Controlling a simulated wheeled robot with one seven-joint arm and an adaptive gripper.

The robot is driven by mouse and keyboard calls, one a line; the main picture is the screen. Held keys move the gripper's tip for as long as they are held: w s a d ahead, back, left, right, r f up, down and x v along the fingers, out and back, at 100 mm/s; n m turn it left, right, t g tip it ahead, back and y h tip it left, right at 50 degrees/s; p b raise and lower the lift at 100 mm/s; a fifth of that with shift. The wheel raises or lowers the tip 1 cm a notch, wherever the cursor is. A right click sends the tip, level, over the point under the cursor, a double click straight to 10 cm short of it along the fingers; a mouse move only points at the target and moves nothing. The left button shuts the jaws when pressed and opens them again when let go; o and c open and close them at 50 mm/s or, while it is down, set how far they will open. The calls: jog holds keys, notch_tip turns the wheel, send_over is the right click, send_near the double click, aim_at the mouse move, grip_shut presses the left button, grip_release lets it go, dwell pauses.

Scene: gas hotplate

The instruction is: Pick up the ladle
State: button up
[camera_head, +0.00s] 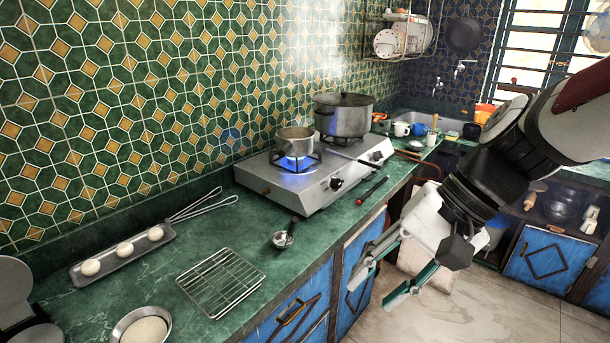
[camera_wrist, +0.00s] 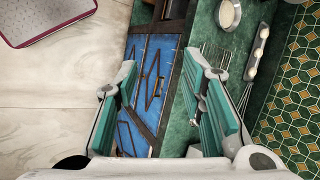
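The ladle (camera_head: 283,238), with a small metal bowl and a short dark handle, lies on the green counter (camera_head: 330,212) in front of the stove, near the counter's front edge. My gripper (camera_head: 374,288) is open and empty. It hangs to the right of the ladle in the head view, out past the counter's front edge and apart from the ladle. In the wrist view my gripper's (camera_wrist: 160,62) two green-padded fingers are spread wide with nothing between them. I cannot make out the ladle clearly there; the right finger covers part of the counter.
A wire rack (camera_head: 222,282) lies left of the ladle, with tongs (camera_head: 203,206) behind. A gas stove (camera_head: 318,180) with a lit burner holds a small pot (camera_head: 295,141) and a large pot (camera_head: 343,115). A red-and-black utensil (camera_head: 372,190) lies beside the stove. Blue cabinets (camera_head: 300,312) front the counter.

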jog(key=w+a+f+m+y+b, duration=0.2)
jog(key=w+a+f+y, duration=0.1)
jog(key=w+f, duration=0.2)
jog(key=m+t+y+b, duration=0.6)
jog(key=m+y+b, duration=0.15)
jog(key=m, duration=0.25)
send_near(291, 229)
jog(key=shift+y, duration=0.25)
jog(key=x, duration=0.3)
jog(key=w+f+x, duration=0.1)
jog(key=x, duration=0.6)
jog(key=shift+w+f, duration=0.35)
jog(key=shift+w, duration=0.05)
jog(key=shift+c, duration=0.6)
grip_shut()
